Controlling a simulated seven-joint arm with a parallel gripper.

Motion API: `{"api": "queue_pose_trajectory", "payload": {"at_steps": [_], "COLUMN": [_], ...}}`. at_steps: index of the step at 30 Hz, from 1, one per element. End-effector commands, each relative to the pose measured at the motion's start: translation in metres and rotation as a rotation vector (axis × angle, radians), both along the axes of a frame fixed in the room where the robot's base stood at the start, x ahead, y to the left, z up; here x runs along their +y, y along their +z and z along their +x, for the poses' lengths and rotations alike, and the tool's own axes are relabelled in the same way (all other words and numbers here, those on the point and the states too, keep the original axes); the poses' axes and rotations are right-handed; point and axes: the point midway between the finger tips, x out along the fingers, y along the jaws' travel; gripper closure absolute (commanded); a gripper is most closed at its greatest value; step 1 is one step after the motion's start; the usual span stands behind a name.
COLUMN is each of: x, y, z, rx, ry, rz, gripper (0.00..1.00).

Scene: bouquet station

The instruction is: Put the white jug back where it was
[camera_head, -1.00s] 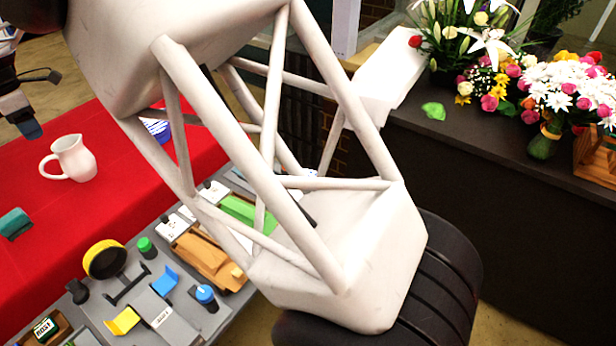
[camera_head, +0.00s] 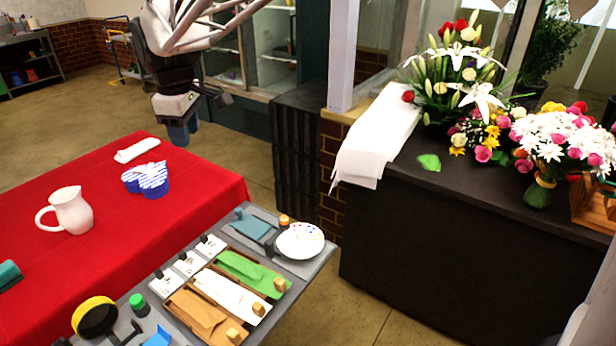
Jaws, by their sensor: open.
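The white jug (camera_head: 72,211) stands upright on the red-covered table (camera_head: 35,278), with its handle to the left. Nothing is holding it. My gripper (camera_head: 184,130) is at the upper middle left of the picture, beyond the far edge of the red cloth as seen here. Its blue-grey fingers point down, open, with nothing seen between them. The gripper is well apart from the jug, to its right and farther back.
On the red cloth are a blue-and-white heart-shaped item (camera_head: 147,180) and a folded white cloth (camera_head: 137,149). A grey tool table (camera_head: 318,262) with trays and a white dish (camera_head: 300,241) is in front. A dark counter (camera_head: 440,225) with flowers stands right.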

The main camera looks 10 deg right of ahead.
Motion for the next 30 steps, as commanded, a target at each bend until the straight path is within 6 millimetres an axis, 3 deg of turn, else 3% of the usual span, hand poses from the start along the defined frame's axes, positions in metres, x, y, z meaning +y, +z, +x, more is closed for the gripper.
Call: {"api": "queue_pose_trajectory", "payload": {"at_steps": [1, 6, 15, 24, 30], "x": [-0.020, -0.076, -0.164, -0.235, -0.272], "y": [0.001, 0.002, -0.007, -0.028, -0.048], "z": [-0.008, -0.036, -0.096, -0.167, -0.217], "rx": [-0.004, -0.013, -0.032, -0.052, -0.069], "ry": [-0.048, -0.219, -0.517, -0.815, -1.012], "rz": [0.005, 0.023, 0.057, 0.095, 0.123], "gripper": [0.59, 0.59, 0.59, 0.59, 0.59]}}
